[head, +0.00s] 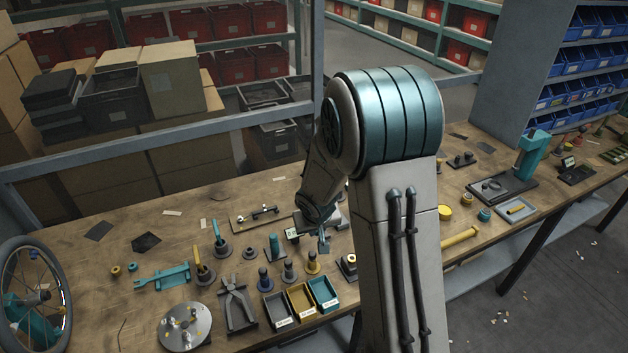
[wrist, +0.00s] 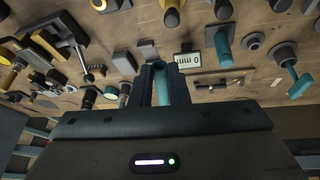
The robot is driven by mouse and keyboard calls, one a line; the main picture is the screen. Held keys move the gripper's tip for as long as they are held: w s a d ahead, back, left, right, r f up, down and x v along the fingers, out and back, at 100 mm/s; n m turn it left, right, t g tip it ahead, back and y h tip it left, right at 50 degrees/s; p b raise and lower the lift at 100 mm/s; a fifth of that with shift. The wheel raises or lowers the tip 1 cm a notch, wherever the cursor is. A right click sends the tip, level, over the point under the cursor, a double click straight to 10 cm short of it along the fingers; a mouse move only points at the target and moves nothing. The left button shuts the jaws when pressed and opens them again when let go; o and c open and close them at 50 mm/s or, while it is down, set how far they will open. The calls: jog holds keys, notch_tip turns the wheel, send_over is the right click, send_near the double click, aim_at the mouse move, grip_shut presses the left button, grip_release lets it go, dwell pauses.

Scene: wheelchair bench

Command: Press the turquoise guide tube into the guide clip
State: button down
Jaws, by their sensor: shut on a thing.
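My gripper (head: 325,240) is low over the middle of the bench, partly hidden behind my own arm in the head view. In the wrist view my gripper (wrist: 162,72) is shut on a turquoise piece (wrist: 162,88), which shows as a narrow strip between the dark fingers. It looks like the guide tube, but most of it is hidden. I cannot pick out the guide clip with certainty in either view. A narrow plate with small fittings (head: 255,217) lies left of my gripper. I cannot tell whether the held piece touches anything.
A small "0 mm" display (head: 292,234) stands close by, also seen in the wrist view (wrist: 188,61). A turquoise upright block (head: 275,247), several knobbed posts and a turquoise bin (head: 323,292) crowd the area. Pliers (head: 236,303) and a round plate (head: 184,327) lie front left.

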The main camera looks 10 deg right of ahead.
jog(key=shift+w+h, duration=0.1)
jog(key=shift+h, duration=0.4)
jog(key=w+d+r+n+t+y, duration=0.1)
jog(key=w+n+y, duration=0.3)
jog(key=n, duration=0.7)
jog(key=w+d+r+n+t+y, duration=0.1)
jog(key=w+d+n+y, duration=0.3)
jog(key=w+n, duration=0.5)
jog(key=shift+r+n+t+y, duration=0.3)
jog(key=shift+r+n+t, duration=0.1)
jog(key=shift+r+n, duration=0.55)
jog(key=shift+w+f, duration=0.1)
